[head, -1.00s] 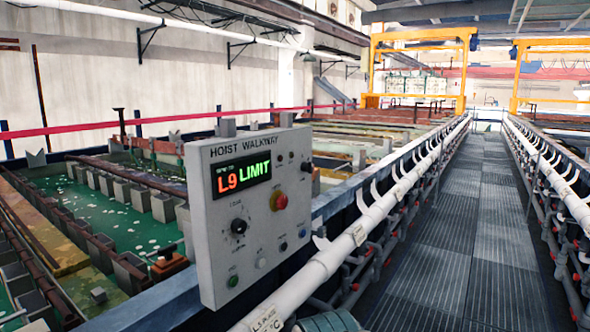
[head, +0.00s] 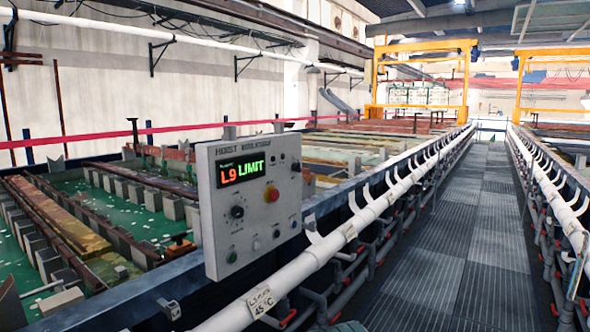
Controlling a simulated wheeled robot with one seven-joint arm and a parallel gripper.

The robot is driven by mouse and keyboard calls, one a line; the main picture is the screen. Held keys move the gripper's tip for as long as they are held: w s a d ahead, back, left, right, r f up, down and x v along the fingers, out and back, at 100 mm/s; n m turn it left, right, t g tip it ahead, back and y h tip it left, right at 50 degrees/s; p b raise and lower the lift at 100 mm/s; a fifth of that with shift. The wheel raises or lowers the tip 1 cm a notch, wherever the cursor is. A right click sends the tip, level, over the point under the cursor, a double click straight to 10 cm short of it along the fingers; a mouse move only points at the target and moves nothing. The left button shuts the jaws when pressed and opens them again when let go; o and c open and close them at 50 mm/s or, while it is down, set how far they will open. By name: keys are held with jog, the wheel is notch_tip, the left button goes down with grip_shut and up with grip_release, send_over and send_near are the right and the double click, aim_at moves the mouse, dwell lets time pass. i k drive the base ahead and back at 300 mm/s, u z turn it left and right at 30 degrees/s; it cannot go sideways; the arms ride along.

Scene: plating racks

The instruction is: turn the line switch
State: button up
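A light grey control panel (head: 222,190) headed with hoist lettering stands left of centre in the head view, on the near edge of the tank line. A green button (head: 232,256) is at the bottom left. Which control is the line switch I cannot read. My gripper is not in view.
A grooved grey walkway (head: 440,250) runs ahead on the right and is clear. White pipes (head: 335,240) on brackets line both sides. Tanks with green liquid (head: 85,205) lie behind the panel. Yellow hoist frames (head: 464,85) stand far off.

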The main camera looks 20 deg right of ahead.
aim_at(295, 167)
jog(key=z, duration=0.4)
jog(key=i, duration=1.4)
jog(key=u, duration=0.35)
